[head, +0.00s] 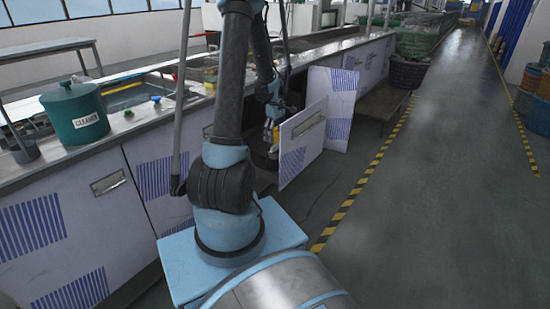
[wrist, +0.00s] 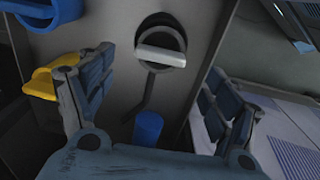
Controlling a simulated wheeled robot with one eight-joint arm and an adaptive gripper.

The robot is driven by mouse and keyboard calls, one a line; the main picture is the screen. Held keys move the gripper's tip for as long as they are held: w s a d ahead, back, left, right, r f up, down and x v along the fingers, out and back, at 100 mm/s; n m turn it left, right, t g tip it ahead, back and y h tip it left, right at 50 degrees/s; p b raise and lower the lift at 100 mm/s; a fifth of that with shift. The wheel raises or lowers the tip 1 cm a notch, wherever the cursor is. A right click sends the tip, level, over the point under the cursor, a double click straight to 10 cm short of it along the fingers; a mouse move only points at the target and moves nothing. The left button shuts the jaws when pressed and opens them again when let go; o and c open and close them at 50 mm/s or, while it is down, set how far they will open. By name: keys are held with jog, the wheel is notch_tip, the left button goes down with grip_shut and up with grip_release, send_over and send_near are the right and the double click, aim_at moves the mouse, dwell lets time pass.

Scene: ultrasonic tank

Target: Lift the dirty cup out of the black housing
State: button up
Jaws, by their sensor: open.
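In the wrist view, a black round housing (wrist: 158,19) sits on a grey surface ahead of my gripper. A pale grey cylindrical cup (wrist: 162,57) shows inside it, its near side protruding. My gripper (wrist: 160,78) is open, with one finger left of the housing and one to the right. Nothing is between the fingers, and the cup appears to be beyond the tips. In the head view, my gripper (head: 272,118) is low beside the counter, at the open cabinet. The cup and the housing cannot be made out there.
A yellow handle (wrist: 40,86) and blue pipe part (wrist: 30,22) are at the left of the wrist view. A blue cylinder (wrist: 148,128) is below the housing. Open cabinet doors (head: 303,140) stand right of my gripper. A green cleaner container (head: 74,112) is on the counter.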

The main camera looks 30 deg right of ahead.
aim_at(275, 145)
jog(key=shift+f, duration=3.25)
jog(key=c, duration=1.5)
